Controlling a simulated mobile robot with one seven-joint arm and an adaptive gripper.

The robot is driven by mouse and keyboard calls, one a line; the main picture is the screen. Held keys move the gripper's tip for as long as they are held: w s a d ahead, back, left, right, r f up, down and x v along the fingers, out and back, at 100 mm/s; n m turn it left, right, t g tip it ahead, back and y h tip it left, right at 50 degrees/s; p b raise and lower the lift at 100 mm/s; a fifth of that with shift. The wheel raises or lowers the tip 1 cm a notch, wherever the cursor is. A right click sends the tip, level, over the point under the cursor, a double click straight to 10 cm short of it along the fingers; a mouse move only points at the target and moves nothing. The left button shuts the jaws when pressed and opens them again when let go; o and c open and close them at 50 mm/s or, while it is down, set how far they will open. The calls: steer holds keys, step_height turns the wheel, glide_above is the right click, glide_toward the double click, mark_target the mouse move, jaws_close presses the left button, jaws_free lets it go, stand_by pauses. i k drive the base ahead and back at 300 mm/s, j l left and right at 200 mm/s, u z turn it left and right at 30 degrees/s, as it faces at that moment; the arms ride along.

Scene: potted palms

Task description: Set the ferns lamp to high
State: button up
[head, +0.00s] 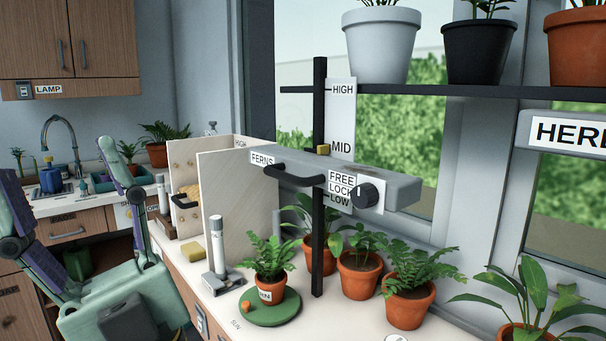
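The ferns lamp (400,187) is a long grey bar with a FERNS label, on a black upright post (319,100). A black handle (295,174) is on its front. A black knob (369,196) sits beside the FREE and LOCK words; I cannot tell its setting. A white scale (341,115) reads HIGH, MID and LOW from top to bottom. A small yellow block (323,149) on the post is level with MID.
Potted ferns (407,299) stand below the lamp, one on a green saucer (270,307). Upright pale boards (224,212) and a grey-white stand (218,250) are between my gripper and the post. A dark shelf (450,91) with pots crosses above. A HERBS-like sign is cut off right.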

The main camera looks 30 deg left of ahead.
mark_target(309, 168)
steer(key=j+u, duration=0.35)
steer(key=i+j+u, duration=0.15)
steer(key=u, duration=0.2)
steer(key=i+j+u, duration=0.15)
steer(key=u, duration=0.2)
